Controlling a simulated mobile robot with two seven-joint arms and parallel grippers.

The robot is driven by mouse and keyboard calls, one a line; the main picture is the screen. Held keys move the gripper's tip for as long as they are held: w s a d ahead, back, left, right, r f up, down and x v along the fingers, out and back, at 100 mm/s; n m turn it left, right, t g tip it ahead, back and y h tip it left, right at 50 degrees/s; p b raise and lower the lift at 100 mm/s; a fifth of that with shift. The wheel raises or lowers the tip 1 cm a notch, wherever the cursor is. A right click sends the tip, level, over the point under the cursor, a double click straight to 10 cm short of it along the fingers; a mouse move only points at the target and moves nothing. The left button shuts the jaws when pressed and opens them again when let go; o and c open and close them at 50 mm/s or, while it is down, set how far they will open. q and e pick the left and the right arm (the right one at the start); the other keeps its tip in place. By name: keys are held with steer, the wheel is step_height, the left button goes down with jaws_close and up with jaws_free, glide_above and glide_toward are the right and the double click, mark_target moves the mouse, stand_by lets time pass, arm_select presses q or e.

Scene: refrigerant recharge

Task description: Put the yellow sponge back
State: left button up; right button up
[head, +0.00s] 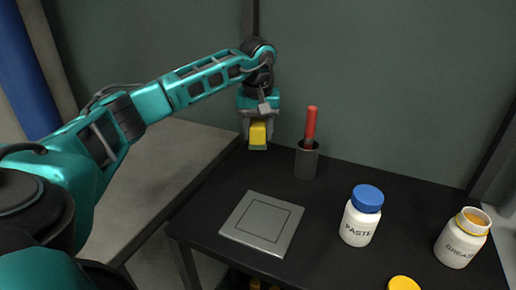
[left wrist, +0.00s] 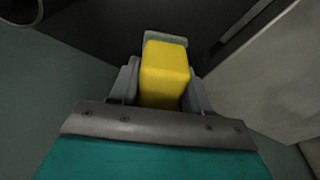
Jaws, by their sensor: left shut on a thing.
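The yellow sponge (head: 258,133) is a small block held between the fingers of my left gripper (head: 258,142), above the back left part of the black table. It also shows in the left wrist view (left wrist: 164,75), upright between the grey fingers (left wrist: 160,90). A pale grey-green part (left wrist: 166,40) shows at the sponge's far end. A flat grey square plate (head: 285,240) with an outlined inner square lies on the table, in front of the gripper; its inner square is bare. My right gripper does not show.
A dark cup (head: 306,163) with a red-handled tool (head: 311,122) stands just right of the sponge. A blue-capped paste jar (head: 361,218), an open grease jar (head: 463,240) and a yellow lid (head: 404,284) are at the right. A grey bench (head: 165,175) is at the left.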

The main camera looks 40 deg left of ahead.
mark_target(258, 145)
arm_select(q)
steer(key=shift+f+b, duration=0.45)
steer(key=shift+f, duration=1.75)
steer(key=shift+f, duration=0.2)
steer(key=o, duration=1)
steer(key=r+p, duration=0.1)
steer(key=r, duration=0.3)
steer(key=s+r+p, duration=0.1)
steer(key=r, duration=0.3)
steer(key=d+r+p, duration=0.1)
steer(key=r, duration=0.3)
steer(key=shift+s+d+r, duration=0.1)
steer(key=shift+s+r, duration=0.05)
